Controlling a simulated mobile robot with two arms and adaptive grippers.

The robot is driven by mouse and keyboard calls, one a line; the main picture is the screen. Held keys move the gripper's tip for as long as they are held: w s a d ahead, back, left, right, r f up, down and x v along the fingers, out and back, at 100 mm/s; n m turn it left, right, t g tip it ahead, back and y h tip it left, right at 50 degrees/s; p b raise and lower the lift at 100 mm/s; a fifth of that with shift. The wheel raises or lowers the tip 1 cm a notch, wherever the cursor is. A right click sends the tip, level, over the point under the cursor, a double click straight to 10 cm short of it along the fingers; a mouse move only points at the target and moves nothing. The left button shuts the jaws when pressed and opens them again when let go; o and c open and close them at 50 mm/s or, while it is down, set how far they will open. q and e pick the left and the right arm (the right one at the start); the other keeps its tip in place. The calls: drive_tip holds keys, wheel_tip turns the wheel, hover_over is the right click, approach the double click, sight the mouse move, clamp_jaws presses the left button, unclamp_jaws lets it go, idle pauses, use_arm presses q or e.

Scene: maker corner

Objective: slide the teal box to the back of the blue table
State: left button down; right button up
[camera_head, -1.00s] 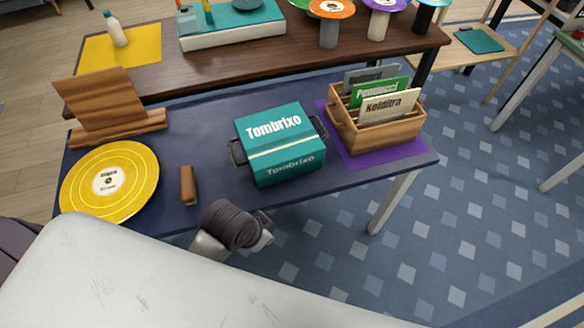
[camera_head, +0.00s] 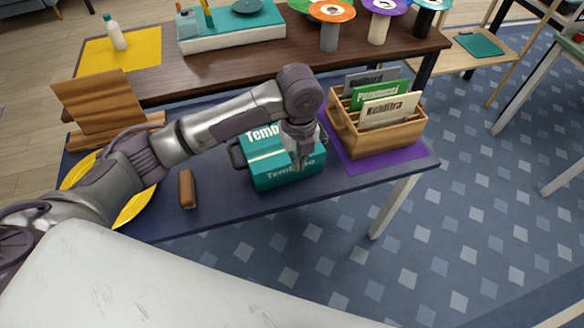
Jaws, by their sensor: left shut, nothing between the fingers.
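The teal box (camera_head: 270,173), with white lettering and dark side handles, sits on the blue table (camera_head: 225,199), right of its middle and close to the front edge. My left arm reaches in from the left over the table. My left gripper (camera_head: 299,166) is shut and empty and points down at the box's front side. It hides part of the box's top and lettering. I cannot tell whether the fingertips touch the box. My right gripper is not in view.
A wooden crate of cards (camera_head: 380,136) stands on a purple mat (camera_head: 358,164) just right of the box. A wooden stand (camera_head: 98,107) is at the back left. A brown table (camera_head: 235,65) adjoins behind.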

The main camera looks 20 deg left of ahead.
sight(279, 148)
use_arm(q)
drive_tip(key=w+f, duration=0.1)
drive_tip(key=f, duration=0.2)
drive_tip(key=a+f, duration=0.1)
drive_tip(key=f, duration=0.2)
drive_tip(key=w+a+f+p, duration=0.1)
drive_tip(key=f, duration=0.2)
drive_tip(key=shift+w+f, duration=0.25)
drive_tip(key=shift+w, duration=0.1)
drive_tip(key=shift+w+a, duration=0.35)
drive_tip(key=shift+w, duration=0.05)
